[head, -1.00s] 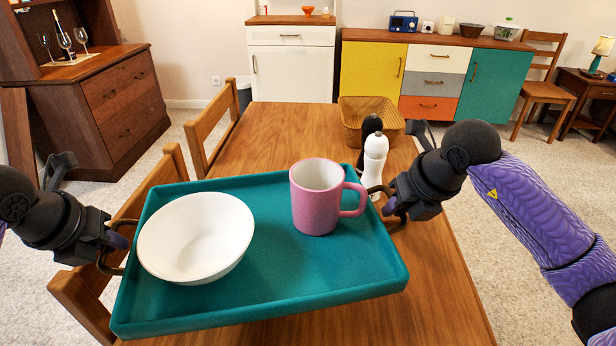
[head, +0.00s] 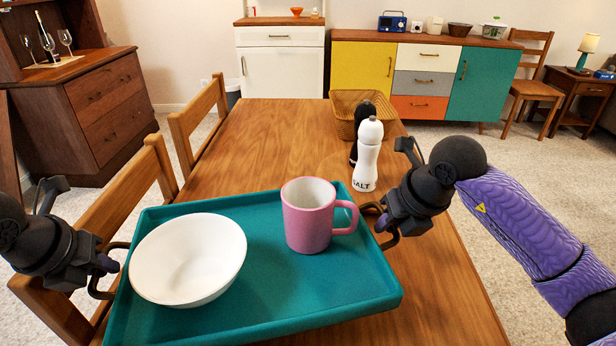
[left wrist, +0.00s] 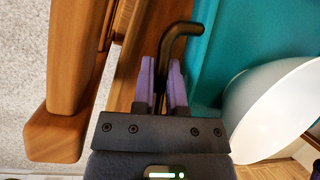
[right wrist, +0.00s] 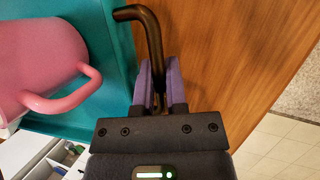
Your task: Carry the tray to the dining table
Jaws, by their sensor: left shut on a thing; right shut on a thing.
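The teal tray (head: 290,290) is over the near end of the wooden dining table (head: 270,135); I cannot tell whether it touches the top. A white bowl (head: 188,262) sits on its left part and a pink mug (head: 308,222) on its right part, both upright. My left gripper (head: 108,268) is shut on the tray's left handle, a dark bar that shows in the left wrist view (left wrist: 180,40). My right gripper (head: 385,222) is shut on the right handle, which shows in the right wrist view (right wrist: 150,30).
A white salt shaker (head: 367,155) and a dark shaker (head: 361,118) stand just beyond the tray's far right corner. A woven basket (head: 345,112) is behind them. Wooden chairs (head: 160,185) line the table's left side. The table's middle is clear.

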